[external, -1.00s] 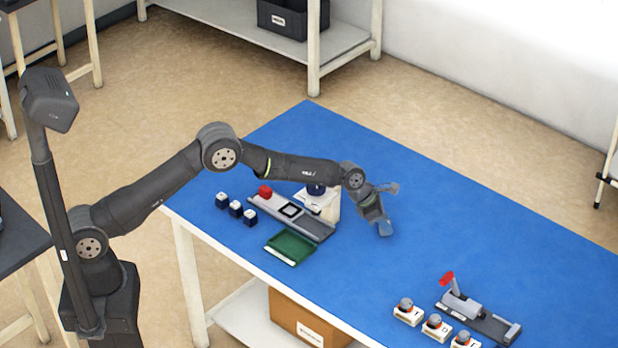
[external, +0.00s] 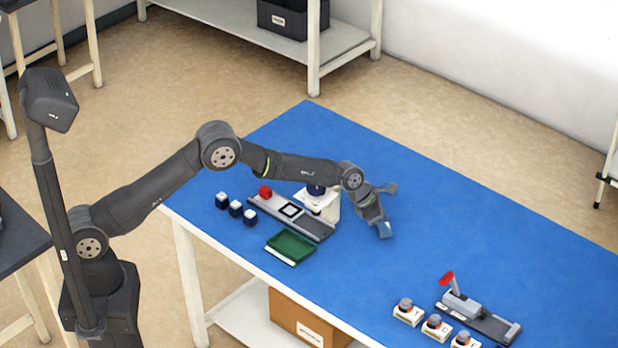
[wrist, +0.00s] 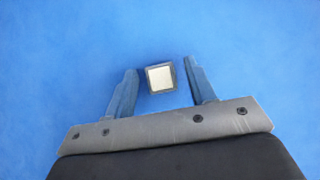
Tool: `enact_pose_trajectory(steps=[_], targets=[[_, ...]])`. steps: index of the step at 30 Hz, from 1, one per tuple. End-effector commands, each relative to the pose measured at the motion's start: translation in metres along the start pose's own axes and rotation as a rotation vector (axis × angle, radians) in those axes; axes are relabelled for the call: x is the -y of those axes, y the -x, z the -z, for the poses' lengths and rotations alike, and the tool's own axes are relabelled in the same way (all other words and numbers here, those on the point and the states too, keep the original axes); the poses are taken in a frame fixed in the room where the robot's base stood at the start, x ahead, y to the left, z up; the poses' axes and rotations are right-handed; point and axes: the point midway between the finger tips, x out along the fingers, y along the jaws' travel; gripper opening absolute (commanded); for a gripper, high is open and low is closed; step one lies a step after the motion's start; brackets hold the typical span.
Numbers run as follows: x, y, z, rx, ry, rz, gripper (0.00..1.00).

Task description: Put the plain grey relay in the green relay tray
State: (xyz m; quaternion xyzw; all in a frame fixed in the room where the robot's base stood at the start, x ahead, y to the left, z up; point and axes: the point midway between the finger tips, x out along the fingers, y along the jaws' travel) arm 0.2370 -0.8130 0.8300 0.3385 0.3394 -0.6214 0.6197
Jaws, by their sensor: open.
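A small block with a plain pale grey top and dark sides, probably the plain grey relay (wrist: 160,77), is on the blue table in the wrist view. My gripper (wrist: 161,70) is open, with one blue-grey finger on each side of the block. Gaps show between the block and both fingers. In the external view my gripper (external: 386,213) points down over the table, right of the feeder station, and the block cannot be made out there. The green relay tray (external: 290,246) lies near the table's front edge, left of my gripper, and looks empty.
A grey feeder station (external: 290,213) with a red part stands behind the tray. Several dark blocks with white tops (external: 236,209) sit left of it. A red-handled fixture (external: 463,303) and several white-based knobs (external: 436,327) are at front right. The table between is clear.

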Motion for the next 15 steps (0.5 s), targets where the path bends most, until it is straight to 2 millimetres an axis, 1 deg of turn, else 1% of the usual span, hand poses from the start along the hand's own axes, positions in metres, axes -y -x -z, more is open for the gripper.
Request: enact_pose_trajectory(steps=[1,5,12,15], targets=[[-0.001,0.008,-0.002,0.003,0.0,-0.001,0.5],[0.0,0.029,-0.002,0.002,-0.001,-0.001,0.5],[-0.001,0.074,-0.002,0.002,0.0,-0.002,0.5],[-0.001,0.089,-0.001,0.002,0.001,-0.002,0.5]])
